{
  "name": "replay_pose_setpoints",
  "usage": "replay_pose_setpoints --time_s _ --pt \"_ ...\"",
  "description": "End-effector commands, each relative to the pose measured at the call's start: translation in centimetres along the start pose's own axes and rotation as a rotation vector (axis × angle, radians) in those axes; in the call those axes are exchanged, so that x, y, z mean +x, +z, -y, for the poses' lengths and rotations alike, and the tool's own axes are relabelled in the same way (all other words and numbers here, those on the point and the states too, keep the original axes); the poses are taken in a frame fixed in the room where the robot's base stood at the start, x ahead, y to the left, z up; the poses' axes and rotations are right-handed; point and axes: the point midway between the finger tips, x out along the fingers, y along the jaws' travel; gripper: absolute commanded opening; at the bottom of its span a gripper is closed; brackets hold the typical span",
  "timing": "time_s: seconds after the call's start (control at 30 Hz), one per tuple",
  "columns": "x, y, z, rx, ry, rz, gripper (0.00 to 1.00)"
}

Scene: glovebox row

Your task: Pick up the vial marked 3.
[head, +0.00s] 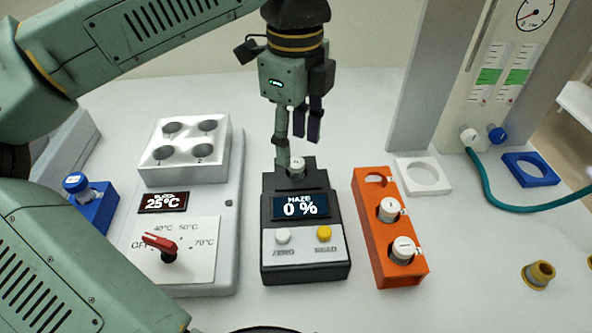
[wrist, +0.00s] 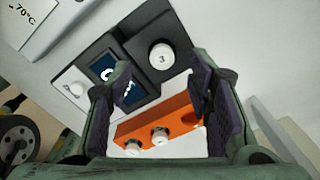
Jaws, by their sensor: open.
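The vial marked 3 (wrist: 162,57) shows its white cap, with the numeral readable in the wrist view. It stands in the well at the back of the dark haze meter (head: 265,240), and its cap (head: 297,166) shows in the head view. The meter display reads "HAZE 0 %". My gripper (head: 299,142) points down above the back of the meter, its fingers apart. In the wrist view my gripper (wrist: 164,78) is open and empty, and the cap lies beyond the fingertips, between them in the picture. The vial's body is hidden in the well.
An orange rack (head: 378,250) right of the meter holds two white-capped vials, its back hole empty. A heater block (head: 185,173) reading 25°C stands left. A white ring holder (head: 437,188), a blue holder (head: 530,182) and a teal hose (head: 484,178) lie right.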

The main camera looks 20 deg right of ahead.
Motion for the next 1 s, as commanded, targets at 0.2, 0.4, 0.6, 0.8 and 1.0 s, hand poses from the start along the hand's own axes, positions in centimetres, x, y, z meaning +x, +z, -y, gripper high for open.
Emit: replay_pose_setpoints --time_s 0.2,0.4,0.6,0.8,1.0 --pt "3.0 -0.1 0.1 0.003 0.003 -0.004 0.47" --pt "4.7 0.0 0.2 0.001 0.001 -0.001 0.47" --pt "4.7 0.0 0.2 0.0 0.001 -0.001 0.46" --pt "4.7 0.0 0.2 0.0 0.001 -0.001 0.33" --pt "4.7 0.0 0.2 0.0 0.001 -0.001 0.19"
